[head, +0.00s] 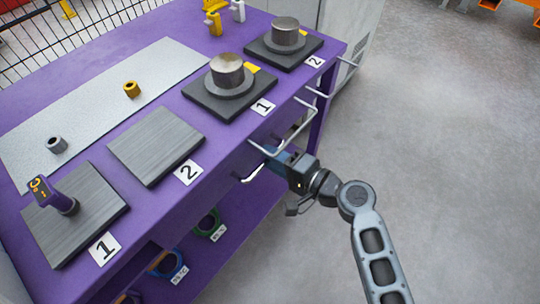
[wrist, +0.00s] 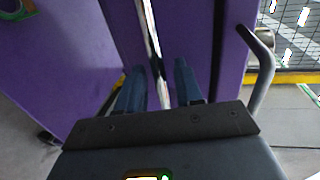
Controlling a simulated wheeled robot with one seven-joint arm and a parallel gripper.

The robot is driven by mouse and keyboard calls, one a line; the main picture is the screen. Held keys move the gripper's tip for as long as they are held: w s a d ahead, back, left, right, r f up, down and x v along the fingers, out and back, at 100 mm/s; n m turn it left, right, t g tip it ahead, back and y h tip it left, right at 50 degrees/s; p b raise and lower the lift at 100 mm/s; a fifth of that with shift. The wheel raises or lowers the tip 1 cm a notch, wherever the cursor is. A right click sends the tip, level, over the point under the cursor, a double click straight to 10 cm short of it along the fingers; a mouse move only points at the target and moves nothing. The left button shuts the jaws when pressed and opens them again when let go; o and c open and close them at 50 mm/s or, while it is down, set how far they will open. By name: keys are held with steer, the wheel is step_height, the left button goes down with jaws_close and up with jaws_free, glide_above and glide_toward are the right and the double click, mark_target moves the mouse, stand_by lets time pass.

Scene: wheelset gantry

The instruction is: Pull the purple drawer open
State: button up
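The purple drawer front (head: 232,163) is on the long side of a purple workbench, below its top, and looks closed. A pale bar handle (head: 297,130) stands out from the bench side. In the wrist view, the two blue fingers of my gripper (wrist: 160,82) are apart. A shiny metal bar (wrist: 150,40) runs between them with visible room on both sides. Purple panels (wrist: 190,45) lie beyond the fingers.
The bench top (head: 150,50) carries dark plates, metal cylinders and number cards. A lower shelf (head: 240,215) holds ringed items. The floor (head: 440,130) at right is clear.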

steer(key=shift+w+a+f, duration=0.1)
steer(key=shift+w+a, duration=0.25)
steer(key=shift+a, duration=0.15)
jaws_close()
stand_by(0.3)
